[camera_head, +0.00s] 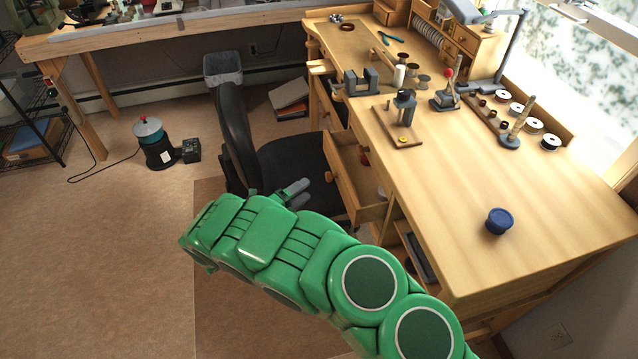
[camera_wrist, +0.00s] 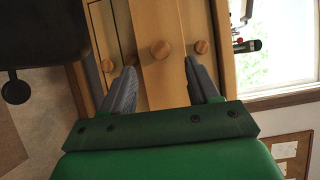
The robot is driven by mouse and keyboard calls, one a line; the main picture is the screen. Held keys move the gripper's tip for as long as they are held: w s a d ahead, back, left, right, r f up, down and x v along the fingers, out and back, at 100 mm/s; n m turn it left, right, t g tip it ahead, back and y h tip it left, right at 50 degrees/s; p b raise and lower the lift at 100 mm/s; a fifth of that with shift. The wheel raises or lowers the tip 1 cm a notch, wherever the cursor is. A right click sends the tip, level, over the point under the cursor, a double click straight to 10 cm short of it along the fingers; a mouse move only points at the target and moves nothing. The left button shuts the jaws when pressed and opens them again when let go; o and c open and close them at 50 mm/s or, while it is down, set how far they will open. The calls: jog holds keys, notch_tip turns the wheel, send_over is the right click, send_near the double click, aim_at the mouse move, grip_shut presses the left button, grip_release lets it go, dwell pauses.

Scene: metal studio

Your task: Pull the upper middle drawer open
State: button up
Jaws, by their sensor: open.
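A wooden drawer (camera_head: 372,213) stands out from the front of the workbench in the head view, its inside showing. In the wrist view, a wooden drawer front (camera_wrist: 165,82) with a round knob (camera_wrist: 160,50) lies ahead of my gripper (camera_wrist: 160,70). My gripper also shows in the head view (camera_head: 297,191), beside the chair and left of the drawer. I cannot tell for certain which drawer is the upper middle one.
A black office chair (camera_head: 285,160) stands close behind my gripper. The workbench top (camera_head: 450,185) holds tools, spools and a blue jar (camera_head: 499,221). Open floor (camera_head: 110,240) lies at left.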

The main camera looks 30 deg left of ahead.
aim_at(327, 179)
jog(key=shift+w+d+n+t+y, duration=0.1)
jog(key=shift+w+d+n+y, duration=0.65)
jog(key=shift+w, duration=0.6)
jog(key=shift+w+d+n+t+y, duration=0.1)
jog(key=shift+w+d+n+y, duration=0.35)
jog(key=shift+w+y, duration=0.7)
jog(key=shift+w+d+n+t+y, duration=0.1)
jog(key=shift+w+d+n+y, duration=0.5)
jog(key=shift+w, duration=0.95)
jog(key=shift+d, duration=0.1)
jog(key=shift+s, duration=0.1)
grip_shut()
